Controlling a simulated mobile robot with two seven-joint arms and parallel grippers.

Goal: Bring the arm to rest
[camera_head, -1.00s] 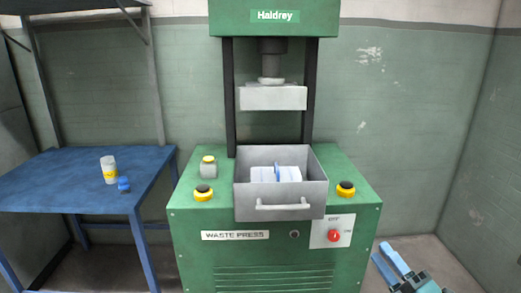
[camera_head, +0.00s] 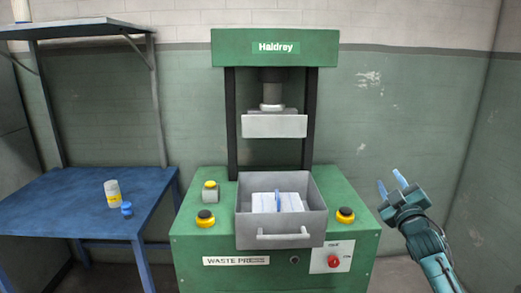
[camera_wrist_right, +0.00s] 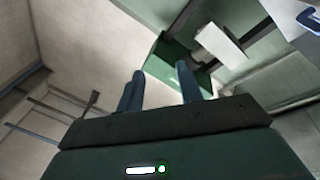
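My right gripper (camera_head: 390,178) is raised in the free space to the right of the green waste press (camera_head: 190,240), with its blue fingers pointing up. It is open and empty, its fingers apart. In the right wrist view, the two fingers (camera_wrist_right: 159,85) stand apart with nothing between them. The grey drawer (camera_head: 255,228) of the press holds a white block (camera_head: 264,204) with an upright blue piece (camera_head: 278,201). My gripper touches none of these. My left gripper is not in view.
A blue table (camera_head: 60,200) at left holds a white and yellow container (camera_head: 112,193) and a small blue item (camera_head: 127,209). A red knob (camera_head: 333,261) and yellow-ringed buttons (camera_head: 345,214) are on the press. Green walls stand behind and at right.

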